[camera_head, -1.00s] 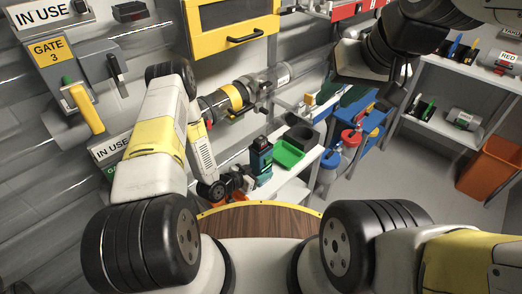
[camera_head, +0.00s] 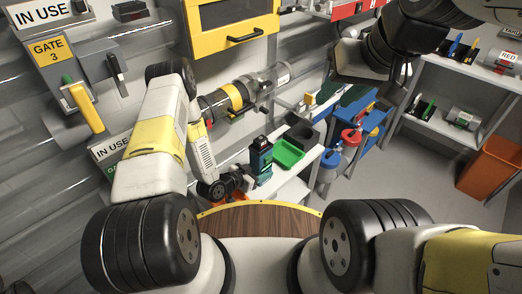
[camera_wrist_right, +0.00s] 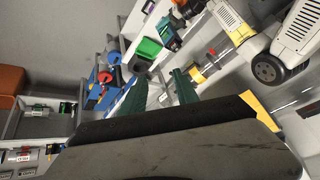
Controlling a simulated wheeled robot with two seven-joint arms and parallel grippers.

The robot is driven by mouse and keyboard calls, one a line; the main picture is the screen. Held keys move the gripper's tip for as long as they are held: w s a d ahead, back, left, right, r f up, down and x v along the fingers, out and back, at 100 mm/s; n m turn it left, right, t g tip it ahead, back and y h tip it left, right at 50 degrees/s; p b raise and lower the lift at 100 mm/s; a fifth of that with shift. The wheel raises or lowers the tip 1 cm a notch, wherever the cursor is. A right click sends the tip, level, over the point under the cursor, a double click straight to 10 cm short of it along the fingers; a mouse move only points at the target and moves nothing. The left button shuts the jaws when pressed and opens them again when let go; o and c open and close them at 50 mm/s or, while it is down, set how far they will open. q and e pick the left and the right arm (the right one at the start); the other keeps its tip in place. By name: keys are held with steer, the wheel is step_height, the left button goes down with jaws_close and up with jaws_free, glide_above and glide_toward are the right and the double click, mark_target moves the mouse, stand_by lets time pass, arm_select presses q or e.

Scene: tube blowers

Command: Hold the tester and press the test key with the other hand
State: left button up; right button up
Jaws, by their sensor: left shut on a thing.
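The tester, a teal handheld device with a black top (camera_head: 261,158), is upright beside the green bin. It also shows in the right wrist view (camera_wrist_right: 171,36). My left gripper (camera_head: 246,176) is at its lower left side and shut on it; the fingers are small and partly hidden. I cannot make out the test key. My right gripper (camera_head: 342,93) is up and to the right of the tester, well apart from it. Its two dark green fingers stand apart with nothing between them in the right wrist view (camera_wrist_right: 162,88).
A green bin (camera_head: 288,154) and a dark bin (camera_head: 301,135) sit on a white shelf behind the tester. A clear tube with a yellow band (camera_head: 233,96) runs above my left gripper. Open floor lies beyond.

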stand_by(0.4)
jaws_close()
stand_by(1.5)
